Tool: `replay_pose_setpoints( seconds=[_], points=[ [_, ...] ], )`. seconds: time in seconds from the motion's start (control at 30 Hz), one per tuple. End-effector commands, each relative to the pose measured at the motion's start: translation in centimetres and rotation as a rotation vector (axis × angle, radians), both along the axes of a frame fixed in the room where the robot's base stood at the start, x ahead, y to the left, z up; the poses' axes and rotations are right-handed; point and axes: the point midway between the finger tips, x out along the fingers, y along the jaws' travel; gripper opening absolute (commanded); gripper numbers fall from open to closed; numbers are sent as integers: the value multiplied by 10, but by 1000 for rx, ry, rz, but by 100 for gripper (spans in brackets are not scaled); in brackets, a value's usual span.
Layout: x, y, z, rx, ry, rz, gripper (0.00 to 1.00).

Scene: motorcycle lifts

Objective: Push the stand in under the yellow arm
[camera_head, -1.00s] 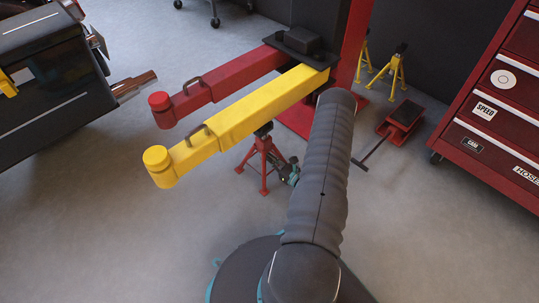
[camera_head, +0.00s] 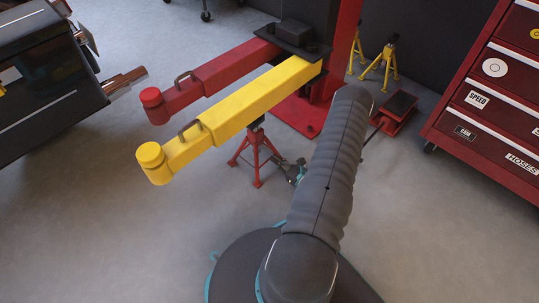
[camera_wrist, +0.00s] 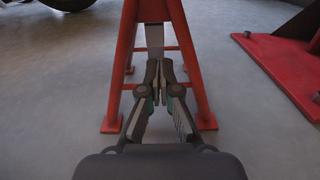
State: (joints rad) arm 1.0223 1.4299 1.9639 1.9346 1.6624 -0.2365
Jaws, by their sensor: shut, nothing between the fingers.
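The stand (camera_head: 257,168) is a red jack stand with splayed legs, upright on the floor beside the column end of the yellow arm (camera_head: 235,108). Its dark top shows at the arm's near lower edge; I cannot tell how far it reaches beneath. The yellow arm is level, with a round pad at its free end. My gripper (camera_head: 291,172) is low, right of the stand. In the wrist view, my gripper (camera_wrist: 160,75) is shut and empty, its fingertips between the legs of the stand (camera_wrist: 121,70). Whether they touch it is unclear.
A red arm (camera_head: 205,82) runs behind the yellow one from the red column (camera_head: 347,50). A red floor jack (camera_head: 397,112) and yellow stands (camera_head: 383,66) are behind right. A red tool cabinet (camera_head: 490,100) is at right. Floor in front is clear.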

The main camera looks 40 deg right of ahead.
Motion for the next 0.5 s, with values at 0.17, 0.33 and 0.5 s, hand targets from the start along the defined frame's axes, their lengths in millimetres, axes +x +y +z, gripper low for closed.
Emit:
replay_pose_setpoints(
  seconds=[0.17,0.33,0.5],
  points=[
    [-32,-4,1,3,1,2,0],
    [-55,-8,1,2,0,4,0],
    [-69,-10,0,2,1,4,0]
  ],
)
